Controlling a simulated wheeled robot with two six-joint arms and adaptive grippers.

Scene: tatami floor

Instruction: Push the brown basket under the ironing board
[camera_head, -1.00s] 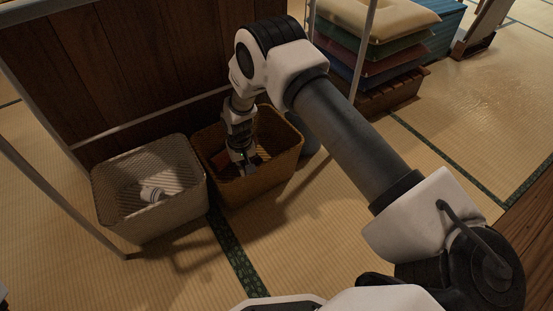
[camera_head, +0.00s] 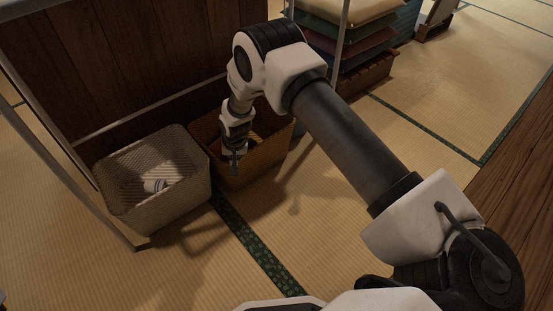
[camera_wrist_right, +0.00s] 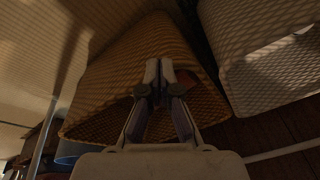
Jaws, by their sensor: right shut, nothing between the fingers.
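The brown wicker basket (camera_head: 262,165) stands upright on the tatami in the head view, right of a pale wicker basket and beside the wooden panel. My right gripper (camera_head: 233,167) points down at its near side, partly hiding it. In the right wrist view the shut, empty fingers (camera_wrist_right: 158,68) lie in front of the brown weave (camera_wrist_right: 130,50). I cannot tell whether they touch it. Thin metal legs and a low bar (camera_head: 150,108) show at the left and behind the baskets; they may belong to the ironing board, whose top I cannot make out. My left gripper is out of view.
The pale basket (camera_head: 180,207) with a small white item inside stands close on the left. Stacked cushions (camera_head: 350,38) on a wooden base stand behind at right. A dark wooden panel (camera_head: 110,60) rises behind the baskets. Tatami in front and right is clear.

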